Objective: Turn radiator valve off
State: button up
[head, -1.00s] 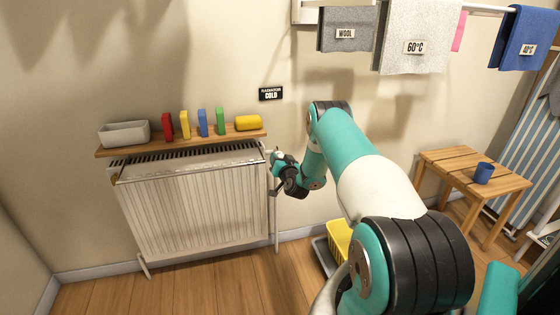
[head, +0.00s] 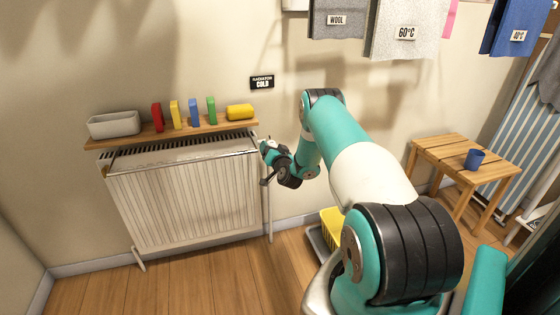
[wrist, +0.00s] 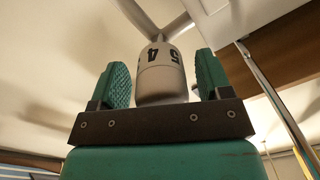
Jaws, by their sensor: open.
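The radiator valve (wrist: 162,76) is a pale knob with dark numbers, "4" and "5" readable. In the wrist view it stands between the two green fingers of my gripper (wrist: 160,82), which is open. A gap shows on each side, wider on the right. In the head view my gripper (head: 266,150) is at the upper right corner of the white radiator (head: 185,200), and the valve cannot be made out clearly there.
A wooden shelf (head: 180,134) above the radiator holds a grey bin (head: 114,124), several coloured upright blocks and a yellow roll (head: 240,111). A yellow basket (head: 334,221) stands on the floor below my arm.

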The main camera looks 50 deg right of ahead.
jog(key=b+v, duration=1.7)
jog(key=b, duration=0.9)
jog(key=shift+d, duration=0.1)
